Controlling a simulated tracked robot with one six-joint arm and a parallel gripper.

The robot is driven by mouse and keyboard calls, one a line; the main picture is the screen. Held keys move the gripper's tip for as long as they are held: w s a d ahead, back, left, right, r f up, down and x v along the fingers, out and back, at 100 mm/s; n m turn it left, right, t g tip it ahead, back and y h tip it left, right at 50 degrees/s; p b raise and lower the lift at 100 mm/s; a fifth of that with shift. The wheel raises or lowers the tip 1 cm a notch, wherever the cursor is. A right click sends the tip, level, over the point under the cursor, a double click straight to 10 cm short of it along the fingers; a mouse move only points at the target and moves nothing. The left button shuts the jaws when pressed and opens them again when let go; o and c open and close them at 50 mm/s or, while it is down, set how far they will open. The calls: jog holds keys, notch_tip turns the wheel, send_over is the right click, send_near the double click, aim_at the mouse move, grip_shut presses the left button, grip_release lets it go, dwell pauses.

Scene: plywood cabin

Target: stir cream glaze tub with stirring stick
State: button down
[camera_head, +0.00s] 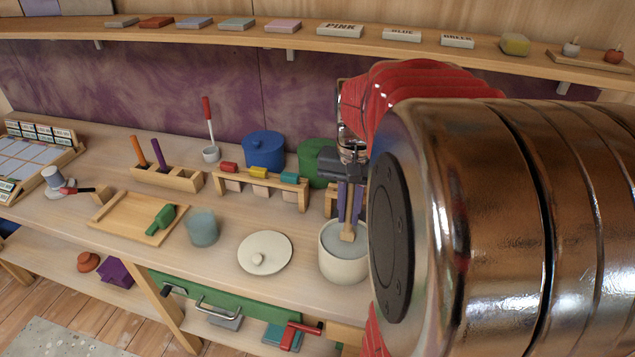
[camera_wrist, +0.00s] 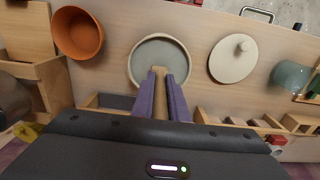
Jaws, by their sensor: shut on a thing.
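The cream tub (camera_head: 343,268) stands open on the worktop at the middle right, holding a pale grey-blue glaze. Its round rim also shows in the wrist view (camera_wrist: 133,70). My gripper (camera_head: 350,205) is above the tub, its purple fingers shut on the wooden stirring stick (camera_head: 347,233). The stick points down and its lower end is over or in the glaze; I cannot tell how deep. In the wrist view the stick (camera_wrist: 160,80) lies between the two fingers (camera_wrist: 161,97). A cream lid (camera_head: 265,253) with a knob lies on the worktop left of the tub.
A blue-grey glass cup (camera_head: 202,227) and a wooden tray (camera_head: 132,218) with a green tool stand to the left. Blue (camera_head: 264,149) and green (camera_head: 312,158) pots and a wooden rack (camera_head: 303,195) are behind. An orange bowl (camera_wrist: 79,34) is beside the tub in the wrist view.

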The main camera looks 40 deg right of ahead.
jog(key=shift+f, duration=1.45)
jog(key=shift+a, duration=0.1)
